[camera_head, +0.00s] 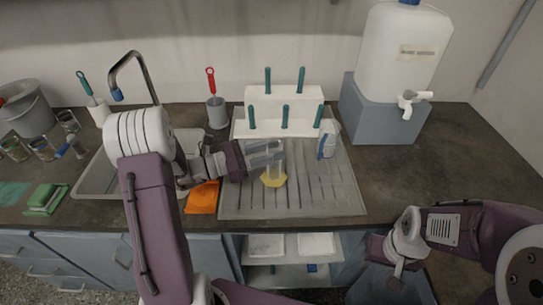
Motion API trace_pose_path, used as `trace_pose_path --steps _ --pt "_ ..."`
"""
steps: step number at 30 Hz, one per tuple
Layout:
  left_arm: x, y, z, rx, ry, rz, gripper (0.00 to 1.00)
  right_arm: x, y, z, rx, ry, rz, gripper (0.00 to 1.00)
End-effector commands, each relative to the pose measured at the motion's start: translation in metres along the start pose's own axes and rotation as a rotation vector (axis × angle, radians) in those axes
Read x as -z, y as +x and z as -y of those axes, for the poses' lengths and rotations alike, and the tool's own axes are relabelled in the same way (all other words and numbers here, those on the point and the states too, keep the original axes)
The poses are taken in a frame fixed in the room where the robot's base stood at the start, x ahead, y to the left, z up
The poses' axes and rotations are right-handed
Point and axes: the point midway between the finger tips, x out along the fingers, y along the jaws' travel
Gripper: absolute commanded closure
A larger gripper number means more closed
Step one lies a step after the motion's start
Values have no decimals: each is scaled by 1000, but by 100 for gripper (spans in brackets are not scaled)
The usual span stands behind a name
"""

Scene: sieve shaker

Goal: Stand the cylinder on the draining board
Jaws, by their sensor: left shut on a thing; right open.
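My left gripper (280,152) is shut on a clear cylinder with a yellow foot (273,180). The cylinder looks about upright over the middle-left of the ribbed draining board (330,200). I cannot tell whether its foot touches the board. The gripper fingers cover part of the clear tube. My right gripper (368,270) is low at the front right, before the cabinet and away from the board. It is open and empty; its fingertips are hard to make out.
A white rack with teal pegs (258,98) stands at the board's back. An orange cloth (202,197) lies left of the board, beside the sink (97,180). The board's front and right are clear.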

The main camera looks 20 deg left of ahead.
Motion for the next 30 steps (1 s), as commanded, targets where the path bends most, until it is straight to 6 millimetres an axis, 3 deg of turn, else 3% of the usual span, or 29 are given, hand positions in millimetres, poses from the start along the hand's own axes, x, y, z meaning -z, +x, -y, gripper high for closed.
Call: trace_pose_path --steps 2,11,12,14,25,30 --pt "14 0 0 0 -1 1 100 -1 6 0 0 0 0 56" --pt "15 0 0 0 1 1 100 -1 6 0 0 0 0 56" --pt "15 0 0 0 1 0 60 -1 6 0 0 0 0 56" --pt "14 0 0 0 1 0 44 0 5 0 0 0 0 56" --pt "10 -2 0 -1 2 0 44 0 3 0 0 0 0 56" --pt "11 -33 -2 -8 1 1 44 0 1 0 0 0 0 56"
